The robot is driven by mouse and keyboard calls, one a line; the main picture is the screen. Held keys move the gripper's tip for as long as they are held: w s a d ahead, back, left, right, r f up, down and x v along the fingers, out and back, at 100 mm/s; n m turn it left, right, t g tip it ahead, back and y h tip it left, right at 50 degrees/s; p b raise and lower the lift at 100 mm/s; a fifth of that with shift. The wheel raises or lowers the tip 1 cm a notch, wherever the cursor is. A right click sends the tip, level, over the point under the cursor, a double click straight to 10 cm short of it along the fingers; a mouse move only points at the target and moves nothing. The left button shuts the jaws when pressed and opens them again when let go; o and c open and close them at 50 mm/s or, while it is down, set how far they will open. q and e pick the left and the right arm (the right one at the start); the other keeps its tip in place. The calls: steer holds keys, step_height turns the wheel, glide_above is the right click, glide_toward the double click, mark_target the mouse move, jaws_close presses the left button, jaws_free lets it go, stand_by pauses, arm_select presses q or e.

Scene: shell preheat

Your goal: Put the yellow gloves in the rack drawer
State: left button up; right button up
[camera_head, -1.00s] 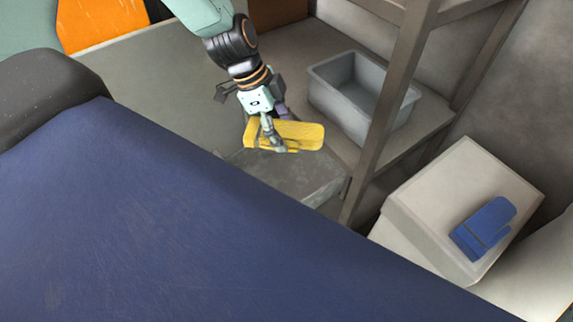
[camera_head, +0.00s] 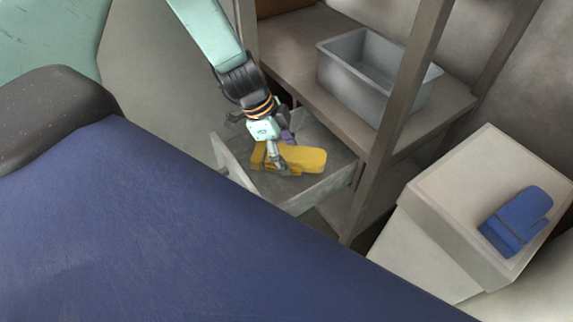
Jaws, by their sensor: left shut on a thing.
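The yellow gloves (camera_head: 305,160) are in the middle of the head view, between the fingers of my left gripper (camera_head: 277,160). The gripper is shut on them and points down. The gloves are over the open rack drawer (camera_head: 326,187), a grey tray pulled out from the rack; they look low, within its outline. I cannot tell whether they touch the drawer floor. The blue surface in front hides part of the drawer's near side. My right gripper is not in view.
A grey bin (camera_head: 352,85) stands on the rack shelf (camera_head: 300,62) above the drawer. A rack post (camera_head: 398,115) rises right of the drawer. Blue gloves (camera_head: 517,220) lie on a pale box (camera_head: 455,205) at the right.

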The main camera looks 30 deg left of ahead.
mark_target(282, 154)
arm_select(q)
steer(key=shift+f+b, duration=1)
steer(key=shift+f, duration=0.7)
steer(key=shift+f, duration=0.1)
steer(key=shift+f, duration=0.15)
steer(key=o, duration=1.4)
steer(key=p+v, duration=0.8)
steer(key=v, duration=0.1)
steer(key=shift+r+p, duration=0.3)
steer(key=shift+p, duration=0.05)
steer(key=shift+p+v, duration=1.45)
steer(key=shift+o, duration=0.4)
steer(key=shift+a, duration=0.1)
